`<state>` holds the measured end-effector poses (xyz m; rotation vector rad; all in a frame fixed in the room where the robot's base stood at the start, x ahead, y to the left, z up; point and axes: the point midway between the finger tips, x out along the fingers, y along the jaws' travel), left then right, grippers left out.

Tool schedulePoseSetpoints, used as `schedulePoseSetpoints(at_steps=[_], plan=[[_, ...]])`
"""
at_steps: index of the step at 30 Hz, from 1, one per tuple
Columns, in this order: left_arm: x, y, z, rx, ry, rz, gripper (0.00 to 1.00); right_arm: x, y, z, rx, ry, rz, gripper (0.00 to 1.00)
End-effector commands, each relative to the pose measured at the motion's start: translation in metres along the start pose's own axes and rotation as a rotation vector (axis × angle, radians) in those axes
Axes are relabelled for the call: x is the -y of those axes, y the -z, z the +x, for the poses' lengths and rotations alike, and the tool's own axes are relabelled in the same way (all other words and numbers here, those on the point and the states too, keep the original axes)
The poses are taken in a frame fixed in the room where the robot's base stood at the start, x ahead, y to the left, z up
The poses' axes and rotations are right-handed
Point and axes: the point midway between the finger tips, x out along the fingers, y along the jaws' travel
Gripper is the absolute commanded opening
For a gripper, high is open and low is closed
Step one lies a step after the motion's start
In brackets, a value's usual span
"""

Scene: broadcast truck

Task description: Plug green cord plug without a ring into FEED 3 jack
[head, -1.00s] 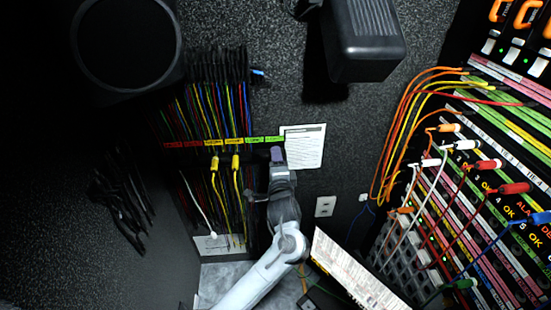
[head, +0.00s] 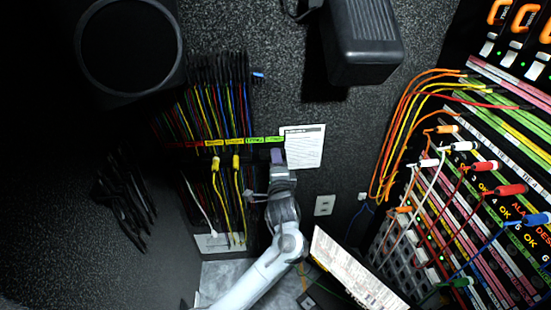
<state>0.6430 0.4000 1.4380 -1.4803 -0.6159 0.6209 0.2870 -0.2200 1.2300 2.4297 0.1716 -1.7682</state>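A green plug (head: 462,282) on a dark green cord sits low on the patch panel (head: 478,222) at the right. I cannot tell whether it has a ring. The FEED 3 label is too small to read, so I cannot pick out that jack. My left gripper (head: 277,157) is at the right end of the hanging cord rack, by its green labels (head: 264,140), far from the green plug. Its fingertips are too small and dark to show whether they are open or hold a cord. My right gripper is not in view.
White (head: 465,146), red (head: 511,189), orange and blue (head: 537,219) plugs with looping cords crowd the panel. Two yellow plugs (head: 236,163) hang on the cord rack left of my gripper. A tilted printed sheet (head: 355,270) stands right of my arm. A black box (head: 362,40) juts out above.

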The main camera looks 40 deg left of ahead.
Motion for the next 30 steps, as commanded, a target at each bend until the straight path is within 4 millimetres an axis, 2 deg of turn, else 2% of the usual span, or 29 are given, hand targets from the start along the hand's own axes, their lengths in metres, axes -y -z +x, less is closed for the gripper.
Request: schedulePoseSetpoints(at_steps=[1,6,9,10,20,21,30], plan=[[0.0022,0.0,-0.0001,0.0,0.005,-0.002,0.23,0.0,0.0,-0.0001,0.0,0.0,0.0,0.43],[0.0044,0.0001,-0.0002,0.0,0.009,-0.004,0.0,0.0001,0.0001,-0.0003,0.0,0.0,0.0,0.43],[0.0057,0.0002,-0.0002,0.0,0.011,-0.005,0.0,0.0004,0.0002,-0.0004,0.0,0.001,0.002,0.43],[0.0061,0.0002,-0.0003,0.0,0.012,-0.006,0.32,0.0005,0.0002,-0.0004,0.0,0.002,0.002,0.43],[0.0037,0.0002,-0.0001,0.0,0.007,-0.004,0.82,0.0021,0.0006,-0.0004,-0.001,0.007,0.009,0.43],[0.0035,0.0001,-0.0001,0.0,0.007,-0.003,0.85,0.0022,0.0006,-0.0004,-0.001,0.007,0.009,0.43],[0.0019,0.0003,-0.0015,0.0,0.005,-0.002,0.85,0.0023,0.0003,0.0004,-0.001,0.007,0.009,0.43]])
